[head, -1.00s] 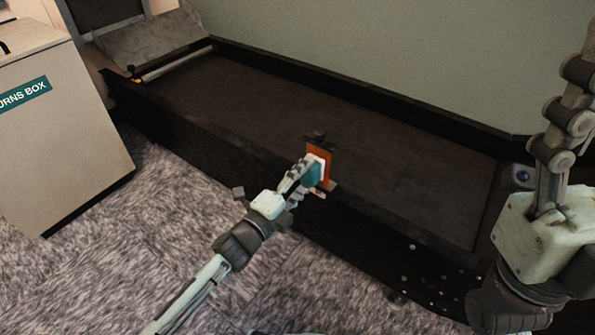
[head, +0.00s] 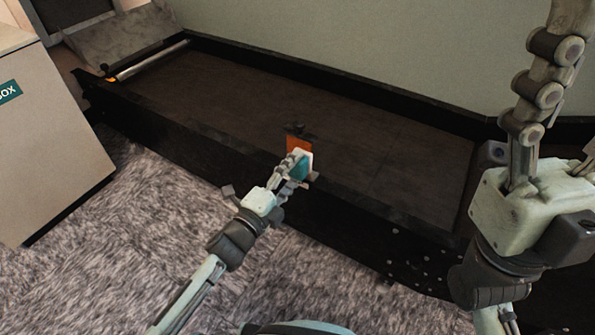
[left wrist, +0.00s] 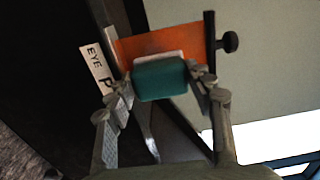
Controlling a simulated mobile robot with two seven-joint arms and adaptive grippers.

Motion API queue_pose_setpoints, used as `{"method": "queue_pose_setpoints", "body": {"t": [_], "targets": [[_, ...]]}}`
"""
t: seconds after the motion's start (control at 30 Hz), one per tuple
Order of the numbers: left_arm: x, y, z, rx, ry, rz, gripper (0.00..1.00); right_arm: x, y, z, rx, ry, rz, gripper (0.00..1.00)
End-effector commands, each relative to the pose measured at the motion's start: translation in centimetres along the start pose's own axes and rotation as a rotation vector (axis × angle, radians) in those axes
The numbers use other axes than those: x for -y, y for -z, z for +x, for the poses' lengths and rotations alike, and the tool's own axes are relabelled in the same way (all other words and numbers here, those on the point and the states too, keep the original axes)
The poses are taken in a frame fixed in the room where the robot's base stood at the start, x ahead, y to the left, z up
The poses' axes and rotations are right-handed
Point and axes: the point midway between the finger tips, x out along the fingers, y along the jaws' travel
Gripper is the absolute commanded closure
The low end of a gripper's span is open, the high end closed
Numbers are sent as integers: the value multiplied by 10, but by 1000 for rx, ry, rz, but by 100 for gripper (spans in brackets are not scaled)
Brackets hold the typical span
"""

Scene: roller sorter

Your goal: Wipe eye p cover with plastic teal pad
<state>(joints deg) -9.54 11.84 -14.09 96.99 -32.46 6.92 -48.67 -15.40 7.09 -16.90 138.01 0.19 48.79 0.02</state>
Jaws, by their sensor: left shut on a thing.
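The eye P cover is an orange plate (head: 297,146) standing at the near edge of the conveyor; it also shows in the left wrist view (left wrist: 140,47). A label reading "EYE P" (left wrist: 98,75) is beside it, and a dark knob (left wrist: 229,42) sits at its edge. My left gripper (head: 294,167) is shut on the teal pad (left wrist: 160,79), which has a white face towards the orange plate. The pad is in front of the plate and overlaps its lower part; I cannot tell whether they touch.
The dark conveyor bed (head: 225,100) with raised black side rails runs behind the cover. A beige box (head: 55,150) with a teal label stands at the left. Grey carpet (head: 130,240) lies open in front of the conveyor.

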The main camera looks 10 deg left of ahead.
Motion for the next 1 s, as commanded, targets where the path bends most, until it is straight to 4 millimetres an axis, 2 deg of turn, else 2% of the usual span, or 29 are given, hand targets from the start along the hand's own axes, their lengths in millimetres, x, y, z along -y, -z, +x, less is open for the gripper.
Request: {"method": "queue_pose_setpoints", "body": {"t": [0.1, 0.37, 0.7, 1.0], "targets": [[2, -12, 2, 1, 2, 2, 70, 0, 0, 2, 0, 0, 0, 37], [3, -22, 3, 3, 4, 1, 70, 0, 0, 3, 0, -4, 1, 37], [3, -49, 1, 2, 4, 2, 70, 0, 1, 6, 0, -2, 1, 37], [2, -50, 0, 1, 3, 0, 70, 0, 1, 6, 0, -1, 1, 37]]}}
